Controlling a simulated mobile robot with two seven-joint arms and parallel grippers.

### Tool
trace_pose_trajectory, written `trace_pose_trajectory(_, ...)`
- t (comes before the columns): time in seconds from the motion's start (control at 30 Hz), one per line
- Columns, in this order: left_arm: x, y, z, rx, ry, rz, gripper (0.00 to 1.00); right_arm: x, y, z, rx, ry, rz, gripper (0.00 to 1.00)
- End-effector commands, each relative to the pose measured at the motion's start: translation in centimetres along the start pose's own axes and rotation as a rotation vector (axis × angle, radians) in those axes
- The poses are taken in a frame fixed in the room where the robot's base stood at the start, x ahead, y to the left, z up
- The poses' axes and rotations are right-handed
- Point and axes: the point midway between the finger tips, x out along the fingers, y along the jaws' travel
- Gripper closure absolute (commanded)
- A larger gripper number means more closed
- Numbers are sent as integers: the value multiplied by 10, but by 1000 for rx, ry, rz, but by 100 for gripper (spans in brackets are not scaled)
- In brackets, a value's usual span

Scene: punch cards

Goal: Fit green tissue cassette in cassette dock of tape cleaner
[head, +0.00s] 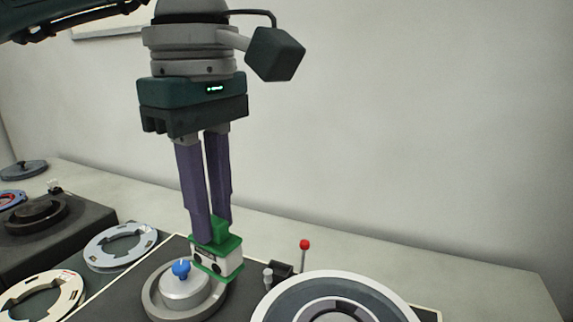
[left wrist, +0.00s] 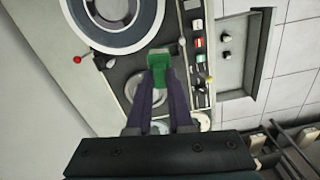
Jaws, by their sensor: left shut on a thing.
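My left gripper (head: 211,228) is shut on the green tissue cassette (head: 218,258), a green and white block with a green grip on top. It holds the cassette upright over the tape cleaner, next to a round grey hub with a blue knob (head: 181,269). The cassette also shows between the fingers in the left wrist view (left wrist: 160,72). I cannot tell whether its underside touches the machine. The tape cleaner (left wrist: 118,72) has a dark top. I cannot make out the cassette dock. My right gripper is not in view.
A large reel (head: 335,300) lies at the front right of the machine. A red-tipped lever (head: 304,246) stands behind it. Loose reel rings (head: 121,247) lie at left, near another dark machine (head: 50,238). The back right table (head: 480,275) is clear.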

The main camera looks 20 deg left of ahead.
Motion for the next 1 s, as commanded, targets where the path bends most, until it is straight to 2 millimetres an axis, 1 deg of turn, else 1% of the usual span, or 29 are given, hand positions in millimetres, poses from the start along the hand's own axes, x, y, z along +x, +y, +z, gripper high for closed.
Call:
trace_pose_trajectory(0.03,14,0,0,-136,-4,-7,100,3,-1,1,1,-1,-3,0)
trace_pose_trajectory(0.17,47,-1,-8,-562,-2,-9,100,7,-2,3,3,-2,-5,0)
trace_pose_trajectory(0.2,58,-3,-10,-696,-2,-10,100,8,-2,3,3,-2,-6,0)
trace_pose_trajectory(0.3,83,-8,-19,-1016,-1,-8,100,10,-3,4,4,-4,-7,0)
trace_pose_trajectory(0.4,104,-16,-28,-1293,1,-7,100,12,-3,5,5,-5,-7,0)
trace_pose_trajectory(0.5,119,-22,-36,-1503,0,-4,100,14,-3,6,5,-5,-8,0)
trace_pose_trajectory(0.6,129,-28,-41,-1640,1,-2,100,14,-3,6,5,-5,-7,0)
trace_pose_trajectory(0.7,134,-30,-44,-1709,0,1,100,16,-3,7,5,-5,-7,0)
trace_pose_trajectory(0.87,143,-30,-44,-1727,-2,1,100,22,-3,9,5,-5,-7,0)
trace_pose_trajectory(1.0,156,-30,-44,-1725,-2,0,100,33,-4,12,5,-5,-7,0)
